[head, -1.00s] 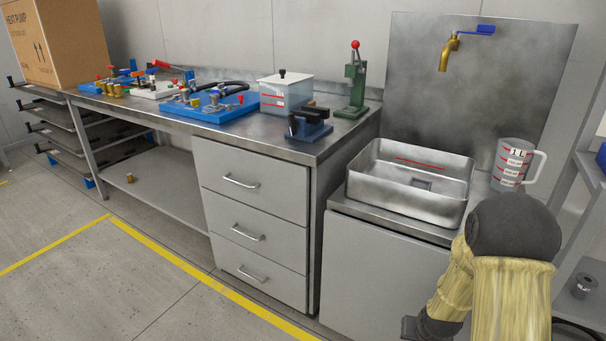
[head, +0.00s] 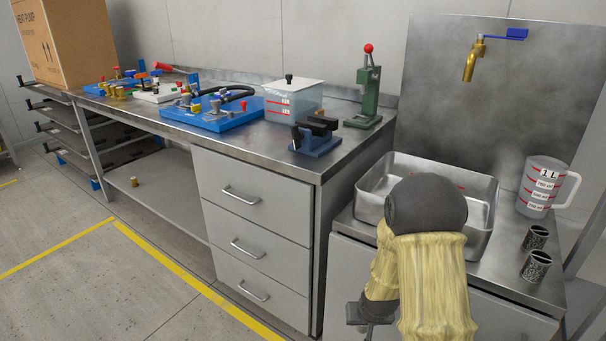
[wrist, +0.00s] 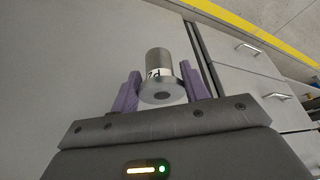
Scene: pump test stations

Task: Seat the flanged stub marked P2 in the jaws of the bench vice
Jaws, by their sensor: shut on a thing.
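The flanged stub (wrist: 160,75) is a grey metal cylinder with a wider flange, and part of an upside-down mark that looks like P2 shows on it. My gripper (wrist: 162,88) is shut on it, with a purple finger on each side, in the wrist view. In the head view the gripper is mostly hidden by my arm, low in front of the sink cabinet, and the stub cannot be seen. The bench vice (head: 318,146), blue with black jaws, stands at the bench's front right corner, up and left of my arm. It looks empty.
A green press (head: 366,95) and a clear tank (head: 292,98) stand behind the vice. A blue pump board (head: 208,118) lies to the left. Right are the sink (head: 372,192), a measuring jug (head: 541,187) and two dark cups (head: 535,238). Drawers (head: 250,205) are below.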

